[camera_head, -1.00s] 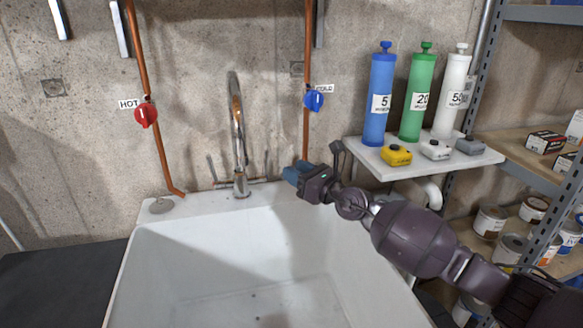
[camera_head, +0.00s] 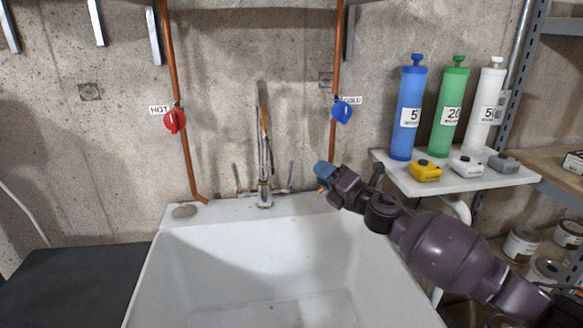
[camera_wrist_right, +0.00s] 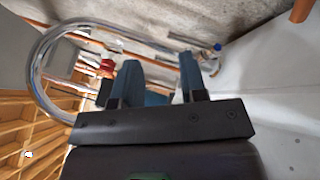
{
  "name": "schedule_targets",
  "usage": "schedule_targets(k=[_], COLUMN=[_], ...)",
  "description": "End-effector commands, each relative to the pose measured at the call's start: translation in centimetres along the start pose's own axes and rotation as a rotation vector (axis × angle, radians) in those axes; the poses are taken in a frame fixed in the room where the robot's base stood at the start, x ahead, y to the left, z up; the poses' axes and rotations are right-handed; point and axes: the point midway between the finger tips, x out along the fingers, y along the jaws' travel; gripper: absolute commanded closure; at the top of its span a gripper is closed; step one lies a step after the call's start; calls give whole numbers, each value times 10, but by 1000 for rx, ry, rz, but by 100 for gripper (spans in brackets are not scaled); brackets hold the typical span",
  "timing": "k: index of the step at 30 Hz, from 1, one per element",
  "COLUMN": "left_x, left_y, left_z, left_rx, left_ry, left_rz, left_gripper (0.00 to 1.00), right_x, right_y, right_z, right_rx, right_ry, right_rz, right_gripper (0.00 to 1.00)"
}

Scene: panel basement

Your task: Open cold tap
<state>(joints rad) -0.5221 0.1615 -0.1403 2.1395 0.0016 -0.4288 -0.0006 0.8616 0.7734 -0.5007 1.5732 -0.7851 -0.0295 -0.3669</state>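The cold tap (camera_head: 342,110) is a blue handle on the right copper pipe, beside a COLD label, in the head view. My right gripper (camera_head: 322,173), with blue fingers, is below and slightly left of it in the picture, apart from it, near the sink's back right corner. In the right wrist view my right gripper (camera_wrist_right: 158,72) shows two blue fingers with an empty gap between them. A small blue thing (camera_wrist_right: 217,47) lies beyond the right finger there; I cannot tell whether it is the cold tap. My left gripper is not in view.
The red hot tap (camera_head: 174,121) is on the left pipe. A chrome faucet (camera_head: 264,150) stands behind the white sink (camera_head: 190,250). A white shelf (camera_head: 440,180) at right carries blue, green and white cylinders and small boxes. The wall around the cold tap is mostly clear.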

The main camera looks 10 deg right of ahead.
Motion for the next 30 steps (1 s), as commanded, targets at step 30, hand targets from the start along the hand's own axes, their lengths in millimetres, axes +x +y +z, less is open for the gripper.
schedule_targets(k=[30], left_x=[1], left_y=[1], left_z=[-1], left_rx=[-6], left_ry=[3], left_rz=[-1], left_gripper=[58], right_x=[-2], right_y=[-8], right_z=[-13], right_rx=[2064], right_ry=[-68], right_rz=[-162], right_gripper=[61])
